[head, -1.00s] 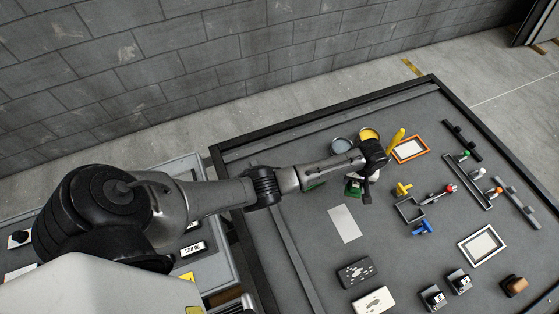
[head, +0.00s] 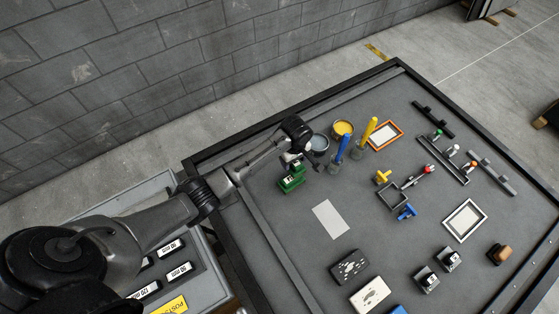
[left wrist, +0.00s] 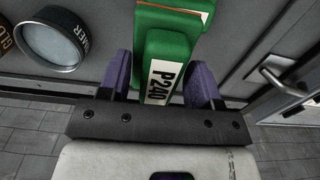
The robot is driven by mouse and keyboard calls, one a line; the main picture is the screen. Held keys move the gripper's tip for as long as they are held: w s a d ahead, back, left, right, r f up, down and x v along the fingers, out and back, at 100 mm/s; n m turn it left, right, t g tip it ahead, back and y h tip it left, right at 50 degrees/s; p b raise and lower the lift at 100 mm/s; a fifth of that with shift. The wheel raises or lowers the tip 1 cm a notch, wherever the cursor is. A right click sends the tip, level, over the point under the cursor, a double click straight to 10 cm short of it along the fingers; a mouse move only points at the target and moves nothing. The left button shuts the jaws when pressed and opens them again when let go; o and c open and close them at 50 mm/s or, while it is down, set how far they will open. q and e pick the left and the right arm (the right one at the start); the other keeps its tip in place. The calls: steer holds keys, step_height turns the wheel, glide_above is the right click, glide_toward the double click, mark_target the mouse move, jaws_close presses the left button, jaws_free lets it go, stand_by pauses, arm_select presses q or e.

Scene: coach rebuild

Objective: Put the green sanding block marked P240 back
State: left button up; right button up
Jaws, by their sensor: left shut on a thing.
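The green P240 sanding block (left wrist: 165,60) is between the purple fingers of my left gripper (left wrist: 160,82), which is shut on it. Its white label faces the wrist camera. In the head view my left gripper (head: 292,160) is at the left part of the table, beside the tins. Green shapes with white labels show under it; the lower green block (head: 290,184) is close below the gripper. I cannot tell whether the held block touches it or the table. My right gripper is not in view.
A grey-blue tin (head: 318,143), a yellow tin (head: 342,128), a blue upright tool (head: 341,149) and a yellow one (head: 367,131) stand right of the gripper. A pale sheet (head: 331,219) lies in front. Clear table surrounds it.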

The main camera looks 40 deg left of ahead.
arm_select(q)
steer(key=a+f, duration=0.1)
steer(key=a, duration=0.1)
steer(key=a+f, duration=0.1)
steer(key=a, duration=0.1)
steer(key=a+f, duration=0.1)
steer(key=a, duration=0.1)
steer(key=shift+w+f+b, duration=0.2)
steer(key=shift+f+b, duration=0.15)
steer(key=shift+a+f+b, duration=0.1)
steer(key=shift+f+b, duration=0.4)
steer(key=shift+f, duration=1.5)
steer(key=shift+f, duration=0.15)
steer(key=o, duration=0.9)
